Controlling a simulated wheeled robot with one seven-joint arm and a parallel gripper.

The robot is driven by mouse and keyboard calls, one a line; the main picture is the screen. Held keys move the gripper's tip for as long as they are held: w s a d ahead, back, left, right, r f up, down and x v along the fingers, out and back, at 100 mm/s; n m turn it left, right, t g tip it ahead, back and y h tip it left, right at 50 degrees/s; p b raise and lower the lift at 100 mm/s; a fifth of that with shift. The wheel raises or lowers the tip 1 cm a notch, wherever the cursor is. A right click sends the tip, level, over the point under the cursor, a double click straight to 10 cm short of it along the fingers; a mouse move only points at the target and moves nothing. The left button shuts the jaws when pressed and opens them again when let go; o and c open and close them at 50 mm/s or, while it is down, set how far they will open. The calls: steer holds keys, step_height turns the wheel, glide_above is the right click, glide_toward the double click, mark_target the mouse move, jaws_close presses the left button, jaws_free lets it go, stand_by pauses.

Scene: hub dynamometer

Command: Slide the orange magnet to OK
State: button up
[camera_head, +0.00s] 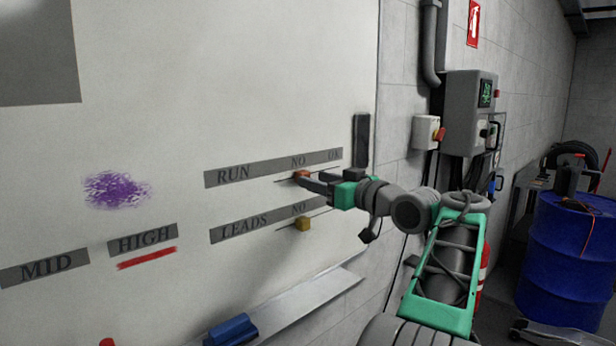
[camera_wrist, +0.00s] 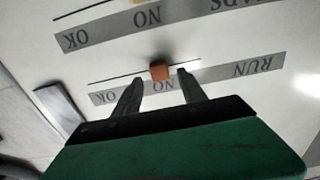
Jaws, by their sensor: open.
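The orange magnet (camera_head: 301,175) sits on a thin line below the RUN strip (camera_head: 234,173), under the word NO. In the wrist view, upside down, the orange magnet (camera_wrist: 159,71) is just beyond and between my fingertips. My gripper (camera_head: 304,181) is at the magnet with its fingers open; it also shows in the wrist view (camera_wrist: 159,76). Whether a finger touches the magnet I cannot tell. The word OK (camera_head: 335,155) is at the right end of the RUN strip in the head view, and at the left in the wrist view (camera_wrist: 112,98).
A yellow magnet (camera_head: 303,224) sits below the LEADS strip (camera_head: 243,227), under its NO. A dark bar (camera_head: 361,140) is at the board's right edge. A tray (camera_head: 300,305) with a blue eraser (camera_head: 232,329) runs along the bottom.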

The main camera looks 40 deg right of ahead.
steer(key=w, duration=0.3)
steer(key=shift+w+a, duration=0.1)
steer(key=shift+w, duration=0.15)
steer(key=shift+c, duration=0.2)
jaws_close()
stand_by(0.9)
steer(key=shift+p, duration=0.35)
